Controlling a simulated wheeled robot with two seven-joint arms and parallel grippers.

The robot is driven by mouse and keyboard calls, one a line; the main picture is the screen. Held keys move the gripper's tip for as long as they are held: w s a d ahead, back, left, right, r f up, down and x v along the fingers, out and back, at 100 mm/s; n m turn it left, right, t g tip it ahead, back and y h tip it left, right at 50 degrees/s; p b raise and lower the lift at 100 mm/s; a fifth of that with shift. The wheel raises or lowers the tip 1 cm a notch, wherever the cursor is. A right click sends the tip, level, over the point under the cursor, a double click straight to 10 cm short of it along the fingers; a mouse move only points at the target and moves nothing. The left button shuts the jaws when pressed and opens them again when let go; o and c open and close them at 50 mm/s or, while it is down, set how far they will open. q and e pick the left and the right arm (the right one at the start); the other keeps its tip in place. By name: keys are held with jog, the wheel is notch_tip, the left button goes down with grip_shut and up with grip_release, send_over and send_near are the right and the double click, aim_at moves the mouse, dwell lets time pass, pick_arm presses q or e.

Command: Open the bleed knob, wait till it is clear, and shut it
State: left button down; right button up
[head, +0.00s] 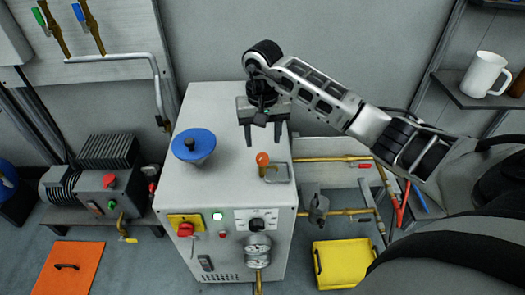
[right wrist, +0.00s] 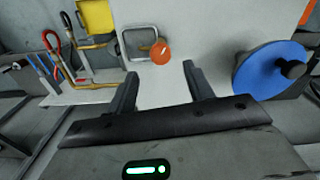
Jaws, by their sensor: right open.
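A small round orange knob (head: 262,159), which looks like the bleed knob, stands on top of the pale grey cabinet (head: 225,115), near its right edge. It shows just beyond the fingertips in the right wrist view (right wrist: 161,53). A grey square loop (head: 277,173) lies beside it. My right gripper (head: 263,143) is open and empty, its fingers pointing down above and behind the knob, apart from it. Between the fingers (right wrist: 160,72) I see only the cabinet top. Whether the knob is turned open or shut I cannot tell. My left gripper is not in view.
A blue dish with a black knob (head: 194,146) sits on the cabinet top at left. The front panel has a red switch (head: 185,229), a black dial and a gauge (head: 258,246). Brass pipes (head: 325,159) run at right above a yellow box (head: 342,262).

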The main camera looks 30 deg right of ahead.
aim_at(263, 157)
notch_tip(263, 157, down, 6)
jog(key=shift+f, duration=0.15)
jog(key=shift+c, duration=0.3)
jog(key=c, duration=0.9)
